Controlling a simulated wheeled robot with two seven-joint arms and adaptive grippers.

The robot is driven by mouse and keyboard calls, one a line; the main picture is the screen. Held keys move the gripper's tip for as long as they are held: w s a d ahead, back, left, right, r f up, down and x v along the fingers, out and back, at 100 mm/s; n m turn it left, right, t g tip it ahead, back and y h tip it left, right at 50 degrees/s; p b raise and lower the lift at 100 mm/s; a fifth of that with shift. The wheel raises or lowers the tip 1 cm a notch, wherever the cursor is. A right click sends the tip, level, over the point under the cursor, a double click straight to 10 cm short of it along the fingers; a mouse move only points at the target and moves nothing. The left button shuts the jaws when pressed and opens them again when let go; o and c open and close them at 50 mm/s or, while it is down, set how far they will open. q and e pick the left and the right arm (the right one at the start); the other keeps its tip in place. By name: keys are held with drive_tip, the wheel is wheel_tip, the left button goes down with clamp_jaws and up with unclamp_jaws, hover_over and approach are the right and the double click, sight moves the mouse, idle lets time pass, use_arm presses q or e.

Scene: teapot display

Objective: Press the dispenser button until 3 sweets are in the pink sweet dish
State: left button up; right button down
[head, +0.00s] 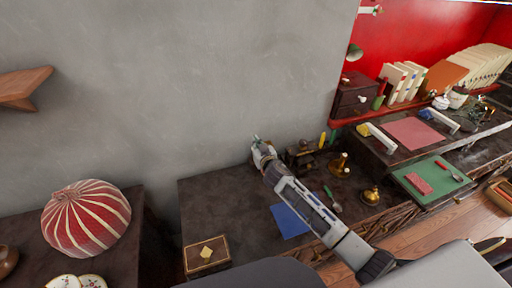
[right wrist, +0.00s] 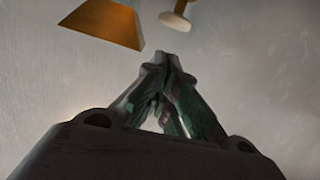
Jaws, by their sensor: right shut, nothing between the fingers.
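My right gripper (head: 256,142) is shut and empty at the back of the dark table, close to the grey wall. In the right wrist view its fingertips (right wrist: 168,58) meet at a point. Beyond them are a tapered brass-coloured block (right wrist: 103,22) and a pale round knob on a brass stem (right wrist: 177,16); I cannot tell whether these belong to the dispenser. A small dark device (head: 300,156) stands just right of the gripper and may be the dispenser. I cannot make out the pink sweet dish or any sweets. My left gripper is not in view.
A blue sheet (head: 290,222) lies partly under my arm. Brass pieces (head: 340,166) and (head: 371,196) stand to the right. A brown box (head: 206,254) is at the front left. A red striped dome (head: 86,218) is on another table.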

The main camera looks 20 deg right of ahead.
wheel_tip(320, 180, down, 2)
drive_tip(key=shift+w+d, duration=0.1)
idle(0.4)
drive_tip(key=shift+f+b, duration=0.15)
drive_tip(key=shift+b, duration=0.15)
